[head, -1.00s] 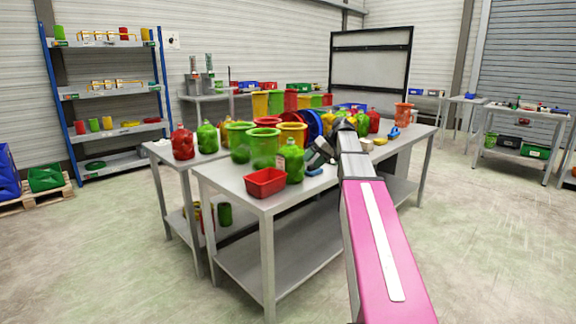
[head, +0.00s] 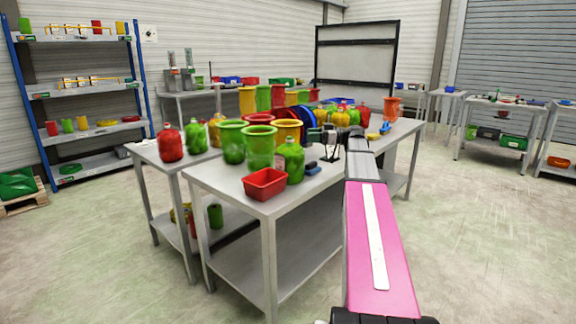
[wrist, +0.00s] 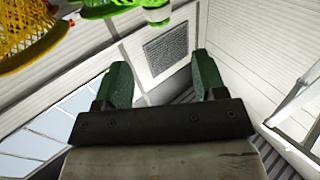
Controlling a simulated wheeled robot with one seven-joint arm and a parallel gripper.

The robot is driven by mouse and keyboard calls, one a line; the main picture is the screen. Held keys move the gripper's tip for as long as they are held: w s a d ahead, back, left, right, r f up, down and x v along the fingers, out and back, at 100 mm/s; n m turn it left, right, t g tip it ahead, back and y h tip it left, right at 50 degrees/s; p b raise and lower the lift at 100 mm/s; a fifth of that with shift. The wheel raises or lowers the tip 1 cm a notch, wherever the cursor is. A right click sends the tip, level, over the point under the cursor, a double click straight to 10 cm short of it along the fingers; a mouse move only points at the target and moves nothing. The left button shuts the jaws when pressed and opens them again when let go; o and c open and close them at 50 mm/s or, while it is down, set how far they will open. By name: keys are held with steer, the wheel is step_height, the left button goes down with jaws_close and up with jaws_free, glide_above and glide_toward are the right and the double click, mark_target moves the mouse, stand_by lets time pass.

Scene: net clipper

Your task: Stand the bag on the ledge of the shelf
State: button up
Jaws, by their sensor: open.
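Several red, green and yellow bag-like bundles with narrow necks stand on the tables; I cannot tell which is the task's bag. A red one (head: 170,143) and a green one (head: 195,136) stand on the left table, and another green one (head: 290,161) stands behind a red bin. The shelf (head: 88,88) has blue uprights and several grey ledges, at the far left. My gripper (head: 324,138) is over the main table, small and partly hidden by clutter. In the wrist view my gripper (wrist: 163,80) is open with nothing between its fingers. A yellow net (wrist: 30,30) and a green bundle (wrist: 118,8) show beyond it.
Green, red and yellow tubs (head: 259,147) crowd the main table (head: 235,186). A red bin (head: 265,183) sits at its near corner. A framed board (head: 357,54) stands behind. The floor (head: 95,250) at left is clear. Shelf ledges carry small items.

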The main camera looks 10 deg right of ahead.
mark_target(290, 135)
steer(key=x, duration=0.9)
steer(key=shift+f, duration=0.15)
jaws_close()
